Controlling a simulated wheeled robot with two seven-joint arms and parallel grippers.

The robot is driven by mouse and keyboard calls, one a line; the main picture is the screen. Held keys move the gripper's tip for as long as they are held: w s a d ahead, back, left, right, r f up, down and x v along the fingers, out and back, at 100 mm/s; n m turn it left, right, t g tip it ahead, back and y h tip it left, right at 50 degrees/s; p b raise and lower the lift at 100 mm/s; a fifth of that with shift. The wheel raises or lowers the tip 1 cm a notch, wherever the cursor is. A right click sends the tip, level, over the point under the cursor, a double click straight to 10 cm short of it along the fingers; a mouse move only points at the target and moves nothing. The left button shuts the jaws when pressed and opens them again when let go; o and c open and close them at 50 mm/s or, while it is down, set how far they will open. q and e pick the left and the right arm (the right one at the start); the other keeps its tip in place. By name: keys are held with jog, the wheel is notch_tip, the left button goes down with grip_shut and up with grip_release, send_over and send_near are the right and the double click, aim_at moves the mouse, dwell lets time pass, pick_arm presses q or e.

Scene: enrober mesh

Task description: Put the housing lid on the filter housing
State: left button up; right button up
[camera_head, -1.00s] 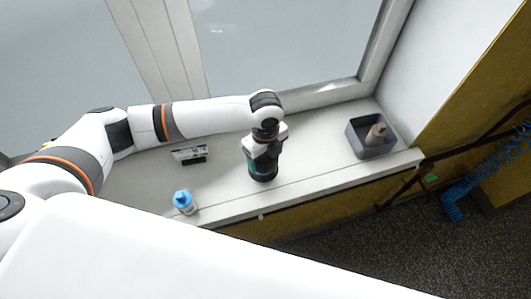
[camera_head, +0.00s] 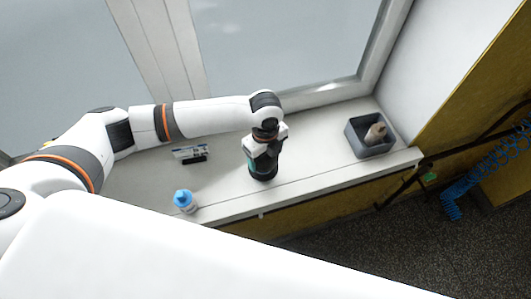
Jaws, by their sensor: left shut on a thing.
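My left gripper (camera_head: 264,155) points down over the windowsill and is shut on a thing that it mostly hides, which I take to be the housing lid. Right under and behind the fingers stands a dark and teal round body, which looks like the filter housing (camera_head: 263,174). The gripper covers its top, so I cannot tell whether lid and housing touch. My right gripper is not in view.
A white bottle with a blue cap (camera_head: 184,201) stands near the sill's front edge at left. A small printed box with a black item (camera_head: 191,154) lies behind it. A grey bin (camera_head: 372,152) holding a beige bottle (camera_head: 376,132) stands at right. The sill between is clear.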

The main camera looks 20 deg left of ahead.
pick_arm(q)
jog(key=shift+f, duration=0.3)
jog(key=shift+f+b, duration=0.6)
jog(key=shift+f, duration=0.3)
jog(key=shift+f, duration=0.25)
jog(key=shift+f+b, duration=0.5)
jog(key=shift+f, duration=0.25)
jog(key=shift+f, duration=0.1)
jog(key=o, duration=1)
